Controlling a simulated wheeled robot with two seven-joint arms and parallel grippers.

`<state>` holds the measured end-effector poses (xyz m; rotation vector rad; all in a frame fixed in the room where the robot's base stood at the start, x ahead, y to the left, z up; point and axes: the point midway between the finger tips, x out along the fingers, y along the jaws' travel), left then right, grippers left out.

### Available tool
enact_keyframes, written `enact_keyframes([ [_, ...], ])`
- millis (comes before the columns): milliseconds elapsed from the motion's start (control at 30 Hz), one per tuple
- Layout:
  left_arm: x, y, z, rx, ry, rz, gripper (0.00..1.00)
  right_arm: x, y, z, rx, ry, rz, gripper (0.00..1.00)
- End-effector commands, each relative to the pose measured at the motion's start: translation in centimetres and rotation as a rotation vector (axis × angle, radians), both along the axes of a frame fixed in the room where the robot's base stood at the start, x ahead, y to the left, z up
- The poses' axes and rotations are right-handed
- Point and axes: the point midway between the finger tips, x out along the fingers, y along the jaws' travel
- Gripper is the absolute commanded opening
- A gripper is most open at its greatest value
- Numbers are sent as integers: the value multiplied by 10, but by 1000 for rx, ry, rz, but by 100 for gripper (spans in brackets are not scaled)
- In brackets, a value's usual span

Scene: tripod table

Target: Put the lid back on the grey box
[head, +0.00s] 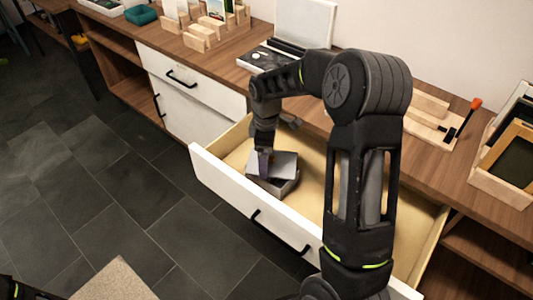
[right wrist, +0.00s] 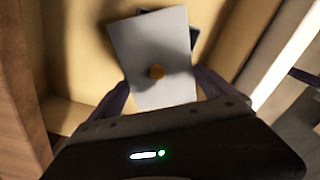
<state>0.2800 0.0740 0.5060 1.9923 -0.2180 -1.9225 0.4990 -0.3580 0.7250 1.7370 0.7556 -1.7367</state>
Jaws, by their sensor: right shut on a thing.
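The light grey lid (head: 286,162) is a flat rectangle, and in the right wrist view the lid (right wrist: 150,40) shows a round orange-brown knob. My left gripper is out of view.
The open drawer (head: 225,175) has white outer walls and a pale wooden inside, with free floor around the box.

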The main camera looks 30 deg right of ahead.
Motion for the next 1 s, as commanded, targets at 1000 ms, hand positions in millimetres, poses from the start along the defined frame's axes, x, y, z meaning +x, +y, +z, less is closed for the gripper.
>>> enact_keyframes([
  [1000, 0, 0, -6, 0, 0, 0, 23, 0, 0, -12, 1, 1, 0, 48],
])
